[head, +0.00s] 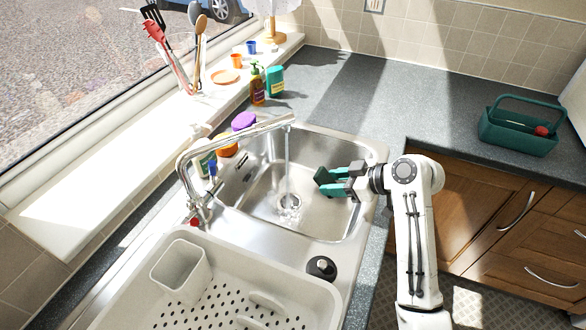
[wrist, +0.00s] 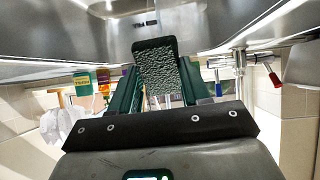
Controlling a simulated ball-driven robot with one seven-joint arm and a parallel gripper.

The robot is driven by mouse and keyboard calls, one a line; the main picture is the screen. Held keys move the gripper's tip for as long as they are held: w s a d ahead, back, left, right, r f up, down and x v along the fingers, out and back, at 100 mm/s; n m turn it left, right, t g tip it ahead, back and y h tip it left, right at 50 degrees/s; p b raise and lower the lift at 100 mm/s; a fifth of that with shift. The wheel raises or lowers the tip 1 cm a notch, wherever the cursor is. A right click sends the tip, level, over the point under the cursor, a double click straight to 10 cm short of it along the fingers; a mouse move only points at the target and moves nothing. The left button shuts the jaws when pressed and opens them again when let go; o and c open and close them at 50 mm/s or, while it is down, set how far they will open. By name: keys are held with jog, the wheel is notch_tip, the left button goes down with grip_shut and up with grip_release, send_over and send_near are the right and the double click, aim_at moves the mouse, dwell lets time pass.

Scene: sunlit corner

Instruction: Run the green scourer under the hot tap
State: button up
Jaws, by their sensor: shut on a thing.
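My gripper (head: 338,180) reaches over the right side of the sink bowl (head: 262,209) and is shut on the green scourer (head: 323,177). In the wrist view the scourer (wrist: 160,72) is a dark green, rough-faced pad held between the two green fingers. The tap (head: 236,139) arches over the bowl, and a thin stream of water (head: 287,165) falls from its spout toward the drain. In the head view the scourer is to the right of the stream, apart from it. The tap has a blue-marked handle (head: 212,168) and a red-marked handle (head: 194,221).
A pale perforated drainer tray (head: 190,318) with a cup-like holder lies at the front left. Orange and purple sponges (head: 244,121) and bottles (head: 257,88) stand behind the sink. A green caddy (head: 520,129) sits far right.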

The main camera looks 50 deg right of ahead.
jog(key=shift+p+v, duration=1.35)
jog(key=shift+v, duration=0.95)
jog(key=shift+w+r, duration=0.15)
